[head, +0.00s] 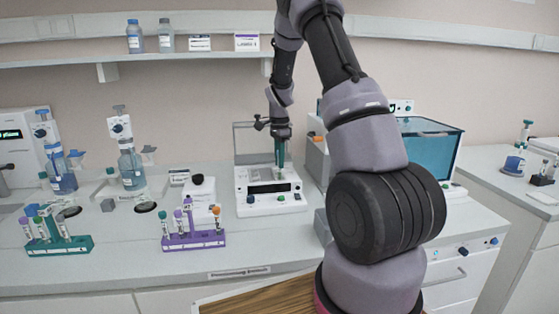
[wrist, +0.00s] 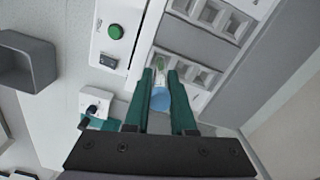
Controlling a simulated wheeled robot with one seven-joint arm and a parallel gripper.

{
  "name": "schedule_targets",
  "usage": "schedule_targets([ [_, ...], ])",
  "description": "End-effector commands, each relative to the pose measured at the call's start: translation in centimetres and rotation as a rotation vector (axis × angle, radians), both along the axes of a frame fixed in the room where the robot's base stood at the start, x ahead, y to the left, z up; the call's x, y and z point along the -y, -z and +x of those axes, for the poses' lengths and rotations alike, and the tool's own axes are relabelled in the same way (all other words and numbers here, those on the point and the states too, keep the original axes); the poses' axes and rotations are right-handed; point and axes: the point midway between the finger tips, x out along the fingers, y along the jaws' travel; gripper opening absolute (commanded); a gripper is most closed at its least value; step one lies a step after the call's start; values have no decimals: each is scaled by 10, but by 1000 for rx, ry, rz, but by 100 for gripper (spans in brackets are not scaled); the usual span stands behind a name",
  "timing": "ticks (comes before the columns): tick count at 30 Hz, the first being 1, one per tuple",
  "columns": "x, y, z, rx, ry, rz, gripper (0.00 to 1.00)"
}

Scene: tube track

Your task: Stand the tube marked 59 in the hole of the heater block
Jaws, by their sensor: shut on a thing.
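My gripper (head: 280,155) is over the white heater block (head: 272,201), which has a dark display and buttons on its front. In the wrist view, the teal fingers of my gripper (wrist: 160,82) are shut on a blue-capped tube (wrist: 160,98). The tube's number cannot be read. Beyond it the heater block's grey top (wrist: 192,44) shows rows of square-edged holes. The tube's lower end points toward these holes; I cannot tell whether it is inside one or above it. In the head view the fingers mostly hide the tube.
A purple rack (head: 193,241) with several tubes stands left of the heater block, and a teal rack (head: 60,246) with tubes stands farther left. Bottles on stands are behind them. A teal-lidded machine (head: 432,142) is at the right. The front counter between the racks is clear.

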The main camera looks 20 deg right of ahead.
Motion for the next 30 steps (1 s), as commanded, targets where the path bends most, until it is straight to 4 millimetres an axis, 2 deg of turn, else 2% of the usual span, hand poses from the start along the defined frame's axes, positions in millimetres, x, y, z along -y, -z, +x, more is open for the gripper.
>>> schedule_targets([
  [23,0,12,0,0,0,0,0],
  [24,0,12,0,0,0,0,27],
  [26,0,12,0,0,0,0,50],
  [27,0,12,0,0,0,0,58],
  [30,0,12,0,0,0,0,58],
])
